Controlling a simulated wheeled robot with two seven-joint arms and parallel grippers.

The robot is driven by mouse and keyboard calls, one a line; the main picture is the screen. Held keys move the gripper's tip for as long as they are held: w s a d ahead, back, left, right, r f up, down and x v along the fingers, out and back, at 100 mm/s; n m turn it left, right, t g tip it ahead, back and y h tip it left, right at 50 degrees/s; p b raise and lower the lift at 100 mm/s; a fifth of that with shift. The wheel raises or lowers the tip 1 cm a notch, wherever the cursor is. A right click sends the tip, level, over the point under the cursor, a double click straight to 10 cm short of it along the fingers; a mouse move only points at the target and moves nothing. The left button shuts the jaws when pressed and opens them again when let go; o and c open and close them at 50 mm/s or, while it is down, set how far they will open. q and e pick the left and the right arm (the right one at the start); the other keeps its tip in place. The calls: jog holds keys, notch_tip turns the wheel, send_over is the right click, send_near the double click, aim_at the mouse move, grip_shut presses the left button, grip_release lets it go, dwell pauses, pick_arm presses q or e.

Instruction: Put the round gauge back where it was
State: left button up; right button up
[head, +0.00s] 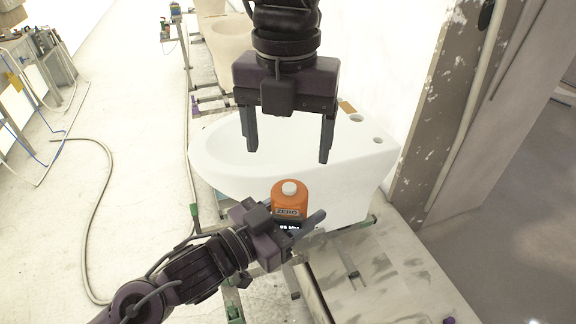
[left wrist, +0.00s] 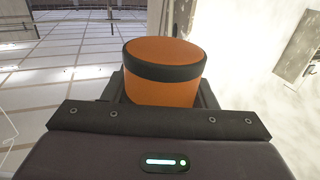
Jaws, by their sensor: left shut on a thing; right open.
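The round gauge (head: 288,196) is an orange body with a white knob on top, a ZERO label and a dark display. My left gripper (head: 294,226) is shut on it and holds it in front of the white toilet bowl's near side. In the left wrist view the gauge (left wrist: 165,75) shows as an orange cylinder with a dark band, between the fingers (left wrist: 162,98). My right gripper (head: 287,146) is open and empty, fingers pointing down over the white bowl (head: 225,165). Whether the gauge touches anything beneath is hidden.
A carousel frame with green fittings (head: 232,300) carries the bowl. A grey bench top (head: 400,280) lies at lower right, mostly bare. A peeling post (head: 455,110) stands right of the bowl. A hose (head: 95,215) lies on the floor at left.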

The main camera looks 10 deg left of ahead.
aim_at(288, 186)
notch_tip(288, 186, down, 10)
jog(key=shift+r, duration=0.25)
jog(key=c, duration=1.1)
pick_arm(q)
jog(key=o, duration=1)
pick_arm(e)
jog(key=shift+c, duration=0.6)
